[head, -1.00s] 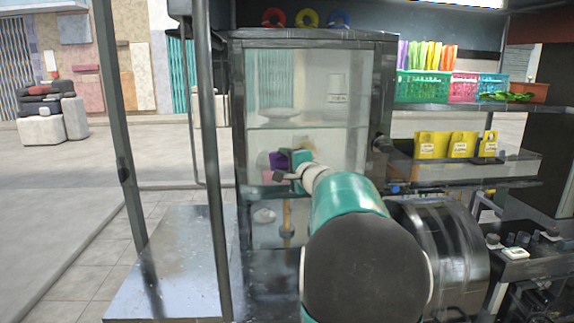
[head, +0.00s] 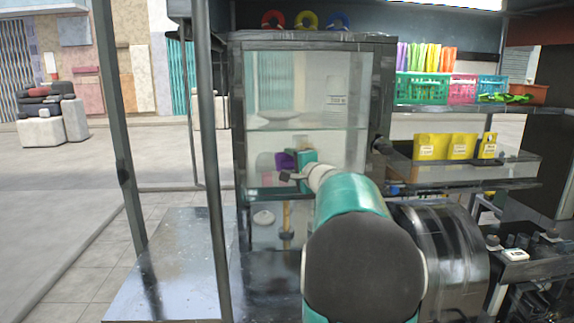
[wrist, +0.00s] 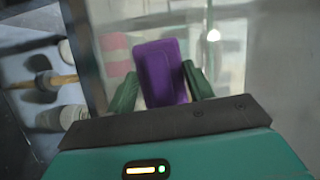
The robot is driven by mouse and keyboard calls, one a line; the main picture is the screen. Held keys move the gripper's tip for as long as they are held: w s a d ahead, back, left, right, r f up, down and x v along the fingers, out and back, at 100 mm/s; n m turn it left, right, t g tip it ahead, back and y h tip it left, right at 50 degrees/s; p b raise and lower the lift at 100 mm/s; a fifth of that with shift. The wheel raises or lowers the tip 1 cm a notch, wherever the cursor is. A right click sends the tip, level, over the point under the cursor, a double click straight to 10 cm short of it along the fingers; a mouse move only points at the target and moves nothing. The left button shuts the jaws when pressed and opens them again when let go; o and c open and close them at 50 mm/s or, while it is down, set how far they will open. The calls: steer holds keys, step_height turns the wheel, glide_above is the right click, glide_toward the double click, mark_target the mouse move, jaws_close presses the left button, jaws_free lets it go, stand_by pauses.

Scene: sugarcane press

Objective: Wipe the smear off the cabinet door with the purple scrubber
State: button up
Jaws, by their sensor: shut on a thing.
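The purple scrubber (wrist: 162,72) is a block held between the two green fingers of my gripper (wrist: 160,86) in the wrist view. My gripper is shut on it. In the head view the scrubber (head: 285,161) is at the front of the cabinet door (head: 300,90), a glass-paned door in a dark frame. Scrubber and gripper are at mid-height of the door, just below the shelf line. Whether the scrubber touches the glass I cannot tell. I cannot clearly make out a smear now; my gripper and the scrubber hide part of the pane.
A dark post (head: 213,160) stands left of the cabinet. A metal counter (head: 170,265) is at lower left. A metal drum (head: 440,245) stands at the right, below shelves with yellow packs (head: 431,147) and a green basket (head: 422,88). Coloured rings (head: 307,19) sit on top of the cabinet.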

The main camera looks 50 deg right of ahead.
mark_target(320, 149)
steer(key=shift+s+d, duration=1.65)
steer(key=shift+d, duration=0.3)
steer(key=shift+s+d, duration=1.65)
steer(key=shift+d, duration=0.3)
steer(key=shift+r, duration=0.8)
steer(key=shift+w+a, duration=1.3)
steer(key=shift+a, duration=0.25)
steer(key=shift+w+a, duration=1.3)
steer(key=shift+a, duration=0.2)
steer(key=shift+w+a, duration=1.4)
steer(key=shift+a, duration=0.05)
steer(key=shift+c, duration=0.3)
steer(key=shift+r, duration=0.75)
steer(key=shift+s+d, duration=1.45)
steer(key=shift+d, duration=0.05)
steer(key=shift+s+d, duration=0.8)
steer(key=shift+d, duration=0.25)
steer(key=shift+s+d, duration=0.8)
steer(key=shift+d, duration=0.3)
steer(key=shift+s+d, duration=0.8)
steer(key=shift+d, duration=0.25)
